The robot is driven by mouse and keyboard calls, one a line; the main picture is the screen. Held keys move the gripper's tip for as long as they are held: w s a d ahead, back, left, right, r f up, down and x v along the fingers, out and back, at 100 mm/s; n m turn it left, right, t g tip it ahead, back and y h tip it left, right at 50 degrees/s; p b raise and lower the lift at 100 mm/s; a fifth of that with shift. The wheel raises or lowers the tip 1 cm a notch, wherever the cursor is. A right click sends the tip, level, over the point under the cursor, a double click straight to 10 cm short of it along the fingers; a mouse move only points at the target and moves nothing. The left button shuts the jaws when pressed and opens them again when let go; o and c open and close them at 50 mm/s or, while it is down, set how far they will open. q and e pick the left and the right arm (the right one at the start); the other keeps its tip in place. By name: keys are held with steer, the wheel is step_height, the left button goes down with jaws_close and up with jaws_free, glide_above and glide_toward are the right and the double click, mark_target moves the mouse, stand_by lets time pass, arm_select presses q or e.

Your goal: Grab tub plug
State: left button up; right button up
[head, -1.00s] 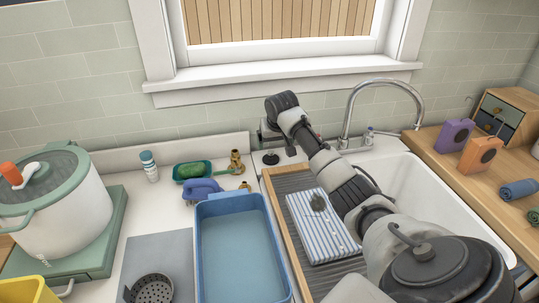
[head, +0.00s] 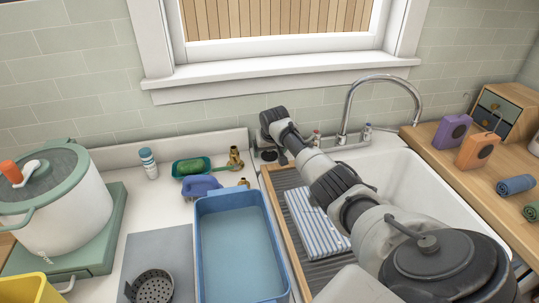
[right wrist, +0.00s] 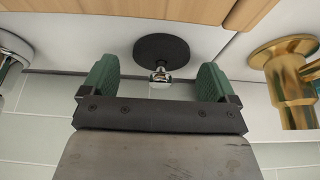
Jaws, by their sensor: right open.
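The tub plug (right wrist: 161,50), a black round disc with a small metal knob, lies on the white counter. It also shows as a dark disc in the head view (head: 268,155), partly hidden beside my wrist. My right gripper (right wrist: 157,80) is open, with its green fingers on either side of the knob in the right wrist view. The disc lies just beyond the fingertips, and nothing is held. I cannot tell whether the fingers touch it. In the head view my right arm reaches across the sink. My left gripper is not in view.
A brass fitting (right wrist: 292,80) stands close beside the gripper, and the chrome tap (head: 345,110) stands on the other side. A wooden-framed drainboard (head: 277,215) bears a striped towel (head: 310,220). A blue tub (head: 238,250) and green dish (head: 190,167) are left.

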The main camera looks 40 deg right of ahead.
steer(key=c, duration=1)
